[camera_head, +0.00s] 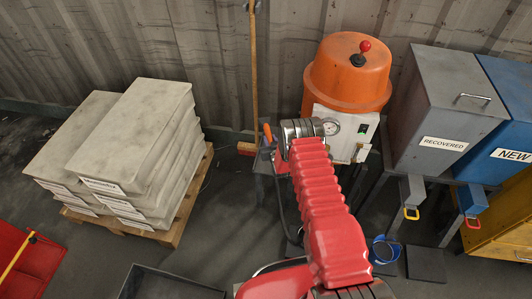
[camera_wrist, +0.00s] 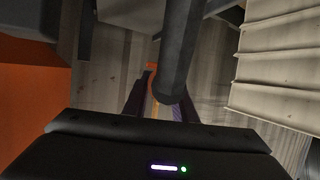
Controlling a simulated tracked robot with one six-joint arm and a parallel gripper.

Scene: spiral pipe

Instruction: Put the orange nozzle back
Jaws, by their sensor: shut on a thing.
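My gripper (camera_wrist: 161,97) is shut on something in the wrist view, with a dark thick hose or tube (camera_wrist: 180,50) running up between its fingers. A narrow orange piece (camera_wrist: 151,75), likely the orange nozzle, shows between the fingers, mostly hidden. In the head view a small orange piece (camera_head: 267,132) shows just left of my metal wrist; the fingers themselves are hidden there.
Stacked pale bags (camera_head: 130,150) stand on a pallet (camera_head: 184,220) at left. A grey bin marked RECOVERED (camera_head: 440,95) and a blue bin marked NEW (camera_head: 508,105) stand at right. A blue bucket (camera_head: 384,250) is on the floor. A broom (camera_head: 253,70) leans on the wall.

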